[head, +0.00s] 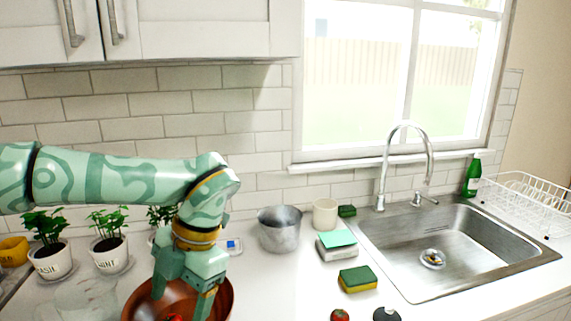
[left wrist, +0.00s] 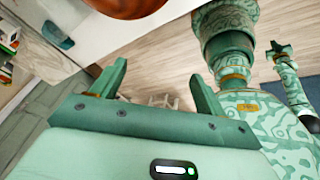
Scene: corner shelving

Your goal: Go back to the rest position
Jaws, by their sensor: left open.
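My left gripper (head: 182,296) reaches in from the left in the head view and points down over a brown bowl (head: 226,300) on the counter. Its two fingers are apart. In the left wrist view the same gripper (left wrist: 160,82) is open, with nothing between its fingers. The bowl's reddish-brown underside (left wrist: 125,6) shows at that view's top edge. A small red thing (head: 174,318) shows in the bowl, mostly cut off. A green patterned part of mine, perhaps the right arm's end (left wrist: 284,52), shows at the right of the left wrist view; its jaws are unclear.
Potted herbs (head: 50,259) stand at left under my arm. A metal pot (head: 279,235), a cream cup (head: 325,214), sponges (head: 357,280) and a tomato (head: 340,315) are right of the bowl. The sink (head: 410,290) and dish rack (head: 520,200) are farther right. Cabinets (head: 200,30) hang above.

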